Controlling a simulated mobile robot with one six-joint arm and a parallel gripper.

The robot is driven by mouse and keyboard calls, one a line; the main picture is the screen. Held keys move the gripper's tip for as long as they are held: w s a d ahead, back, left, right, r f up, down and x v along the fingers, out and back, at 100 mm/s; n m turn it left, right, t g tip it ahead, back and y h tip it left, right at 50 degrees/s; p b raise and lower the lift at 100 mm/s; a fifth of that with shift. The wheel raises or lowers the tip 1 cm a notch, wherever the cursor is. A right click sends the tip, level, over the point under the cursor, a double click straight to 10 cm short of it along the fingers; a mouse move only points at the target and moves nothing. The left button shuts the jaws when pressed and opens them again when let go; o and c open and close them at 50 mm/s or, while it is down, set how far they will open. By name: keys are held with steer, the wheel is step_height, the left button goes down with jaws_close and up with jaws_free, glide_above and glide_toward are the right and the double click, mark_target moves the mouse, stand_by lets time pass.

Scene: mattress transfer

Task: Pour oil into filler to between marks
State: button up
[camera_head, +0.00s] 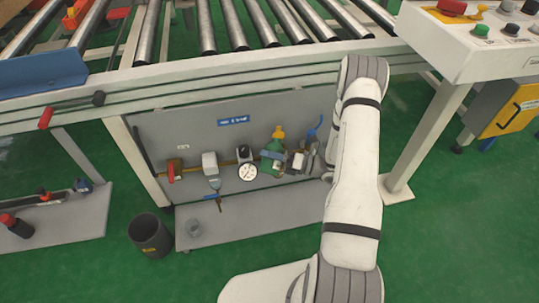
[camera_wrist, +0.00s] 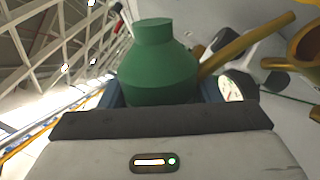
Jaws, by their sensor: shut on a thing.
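A green oil can (camera_head: 272,158) with a narrow neck is in front of the back panel, right of the round white gauge (camera_head: 247,172). In the wrist view the green can (camera_wrist: 158,70) fills the middle, between the bluish jaws of my gripper (camera_wrist: 160,98). My gripper (camera_head: 288,161) is shut on the can in the head view, partly hidden by its own wrist. A yellow tube (camera_wrist: 245,43) slants up right beside the can; whether it is the can's spout I cannot tell. A yellow piece (camera_head: 279,132) shows above the can. The filler's marks and oil level cannot be made out.
A pipe with a red-handled valve (camera_head: 170,173) and a white unit (camera_head: 209,163) runs along the panel. A conveyor frame (camera_head: 220,68) overhangs it. A dark bin (camera_head: 149,236) stands left.

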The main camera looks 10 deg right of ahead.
steer(key=shift+w+d+r+m+p, duration=0.15)
steer(key=shift+r+m+p, duration=0.25)
steer(key=shift+p, duration=0.2)
stand_by(1.0)
